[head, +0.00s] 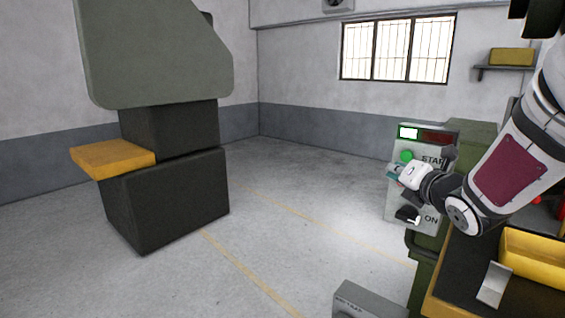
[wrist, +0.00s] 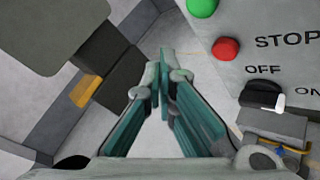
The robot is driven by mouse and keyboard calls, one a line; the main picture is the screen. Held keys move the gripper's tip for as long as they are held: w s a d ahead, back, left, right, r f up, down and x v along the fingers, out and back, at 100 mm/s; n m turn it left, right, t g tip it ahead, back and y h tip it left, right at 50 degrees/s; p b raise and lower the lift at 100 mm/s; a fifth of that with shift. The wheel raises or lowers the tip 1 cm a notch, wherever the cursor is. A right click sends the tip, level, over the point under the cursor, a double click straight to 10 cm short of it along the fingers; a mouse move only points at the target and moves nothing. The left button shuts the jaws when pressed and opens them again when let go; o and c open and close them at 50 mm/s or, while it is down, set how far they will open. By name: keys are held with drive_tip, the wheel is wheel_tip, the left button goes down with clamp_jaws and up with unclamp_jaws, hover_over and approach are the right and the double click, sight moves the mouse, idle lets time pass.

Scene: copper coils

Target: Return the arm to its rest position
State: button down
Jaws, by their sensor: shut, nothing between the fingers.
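My gripper (head: 396,170) is in front of the grey control panel (head: 398,213) at the right, with my white arm coming in from the upper right. In the wrist view my gripper (wrist: 161,88) has its teal fingers closed together at the tips, with nothing between them. The green button (head: 406,156) shows just above my gripper in the head view. In the wrist view the green button (wrist: 202,7), the red stop button (wrist: 225,48) and a black and white switch (wrist: 262,96) near the OFF and ON labels lie right of the fingers. The fingers look apart from all of them.
A large dark green machine (head: 165,200) with a yellow ledge (head: 112,158) stands at the left. A yellow bin (head: 535,262) sits on the bench below my arm. A grey box (head: 367,302) stands at the bottom. The floor (head: 290,205) between is clear.

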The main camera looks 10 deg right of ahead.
drive_tip(key=s+a+f+m+g+y, duration=0.1)
drive_tip(key=s+a+m+g, duration=0.4)
drive_tip(key=s+a+m, duration=0.5)
drive_tip(key=s+a+f+m+g+y, duration=0.1)
drive_tip(key=s+a+f+m+g, duration=0.3)
drive_tip(key=s+a+m, duration=0.6)
drive_tip(key=s+m+g, duration=0.2)
drive_tip(key=s+m, duration=0.5)
drive_tip(key=s, duration=0.1)
drive_tip(key=shift+s+f, duration=0.2)
drive_tip(key=shift+s, duration=0.05)
drive_tip(key=shift+d, duration=0.1)
